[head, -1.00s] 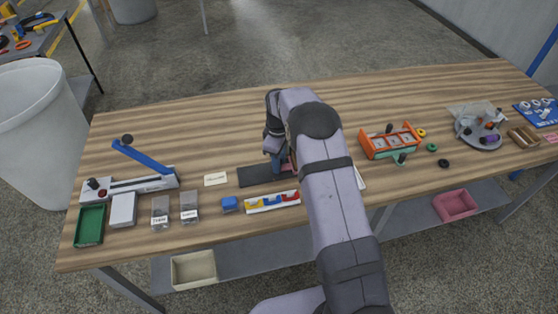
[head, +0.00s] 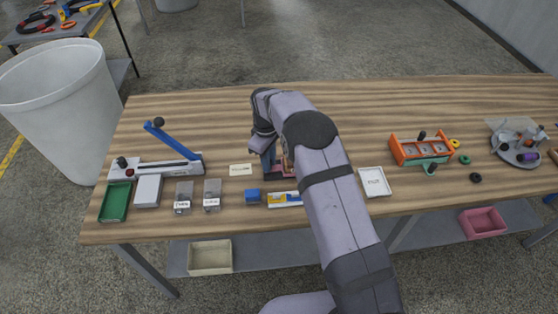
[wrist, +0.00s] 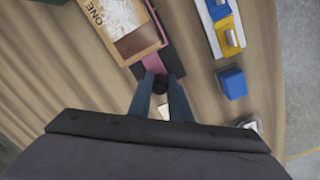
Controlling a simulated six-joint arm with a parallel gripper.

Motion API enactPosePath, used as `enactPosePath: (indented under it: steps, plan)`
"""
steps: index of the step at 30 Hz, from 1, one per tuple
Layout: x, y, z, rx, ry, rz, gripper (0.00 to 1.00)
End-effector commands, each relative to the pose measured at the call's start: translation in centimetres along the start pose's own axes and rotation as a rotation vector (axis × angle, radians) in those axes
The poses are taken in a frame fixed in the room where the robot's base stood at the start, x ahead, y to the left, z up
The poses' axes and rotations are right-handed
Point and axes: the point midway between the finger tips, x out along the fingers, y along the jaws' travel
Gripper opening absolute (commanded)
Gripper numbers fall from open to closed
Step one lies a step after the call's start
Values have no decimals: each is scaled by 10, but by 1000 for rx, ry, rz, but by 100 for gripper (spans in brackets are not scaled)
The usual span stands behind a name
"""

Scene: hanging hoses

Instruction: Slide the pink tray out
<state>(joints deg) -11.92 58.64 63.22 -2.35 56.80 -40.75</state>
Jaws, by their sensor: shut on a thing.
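The pink tray (wrist: 152,62) shows in the wrist view as a pink strip beside a tan-edged box marked "ONE" (wrist: 142,46) and above a dark base (wrist: 172,62). My gripper (wrist: 160,88) is shut on a small dark knob (wrist: 160,82) at the near end of the pink strip. In the head view, a little pink of the tray (head: 286,163) shows beside my gripper (head: 268,163). My arm hides most of the tray and box there.
A blue block (head: 252,195) and a white rack with coloured pieces (head: 284,199) stand close in front. Another pink bin (head: 482,222) is on the lower shelf.

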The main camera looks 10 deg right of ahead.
Motion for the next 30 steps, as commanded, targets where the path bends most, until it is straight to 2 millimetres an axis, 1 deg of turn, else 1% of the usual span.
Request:
enactPosePath:
  steps: [1,6,7,8,9,20,23,30]
  plan:
    - [-1,-2,-4,-1,9,0,0]
    - [-2,-2,-5,-2,11,-1,0]
    - [-2,-2,-5,-2,11,-1,25]
    - [-2,-2,-5,-2,11,-1,32]
    - [-2,-2,-5,-2,10,-1,36]
    - [-3,-1,-3,-1,8,-1,36]
    - [-10,-1,-3,-1,8,0,36]
    - [-42,-1,-4,-1,10,1,36]
